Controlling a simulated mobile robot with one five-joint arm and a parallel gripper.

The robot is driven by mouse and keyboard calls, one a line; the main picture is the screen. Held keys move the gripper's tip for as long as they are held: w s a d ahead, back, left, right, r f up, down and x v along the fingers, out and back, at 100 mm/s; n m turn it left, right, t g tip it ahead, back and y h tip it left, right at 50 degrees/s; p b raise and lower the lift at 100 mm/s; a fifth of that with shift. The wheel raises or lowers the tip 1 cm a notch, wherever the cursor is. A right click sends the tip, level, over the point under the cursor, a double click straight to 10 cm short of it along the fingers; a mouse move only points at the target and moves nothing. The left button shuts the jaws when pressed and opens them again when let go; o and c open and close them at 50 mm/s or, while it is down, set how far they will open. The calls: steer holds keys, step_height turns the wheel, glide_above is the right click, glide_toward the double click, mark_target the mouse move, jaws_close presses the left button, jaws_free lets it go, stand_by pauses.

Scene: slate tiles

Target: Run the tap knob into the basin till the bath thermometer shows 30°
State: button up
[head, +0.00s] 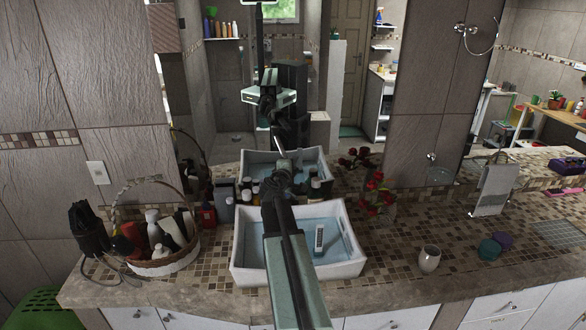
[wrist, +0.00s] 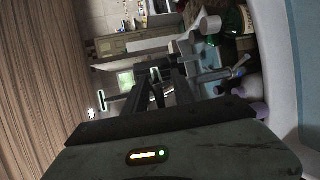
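The white basin (head: 243,262) stands on the mosaic counter, with blue water in it. The bath thermometer (head: 319,238), a pale upright strip, is in the water right of my arm; its reading is too small to make out. My arm reaches over the basin, and my gripper (head: 283,168) is at its back edge, near several bottles. I cannot make out the tap knob; my arm and gripper cover that area.
A wicker basket (head: 160,268) of bottles stands left of the basin, with a black hair dryer (head: 88,228) beside it. Red flowers (head: 376,196) stand at the basin's right back. A cup (head: 429,259) stands further right. The mirror behind reflects the basin and my body.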

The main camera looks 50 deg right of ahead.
mark_target(296, 168)
jaws_close()
steer(key=shift+a, duration=0.15)
steer(key=shift+s+m+g, duration=0.1)
steer(key=shift+m+g, duration=0.2)
steer(key=s+m+g, duration=0.1)
steer(key=m+g, duration=0.1)
steer(key=g, duration=0.1)
steer(key=a+m+g+h, duration=0.1)
steer(key=m+g, duration=0.1)
steer(key=g, duration=0.1)
steer(key=s+m+g, duration=0.1)
steer(key=m+g, duration=0.1)
steer(key=shift+s+a+g+h, duration=0.2)
steer(key=shift+s+g+h, duration=0.1)
steer(key=shift+g, duration=0.1)
steer(key=shift+s+a+m+g, duration=0.25)
steer(key=shift+m+g, duration=0.35)
steer(key=shift+g, duration=0.1)
steer(key=shift+s+a+m+g, duration=0.2)
steer(key=shift+m+g, duration=0.4)
steer(key=shift+g, duration=0.1)
steer(key=shift+s, duration=0.1)
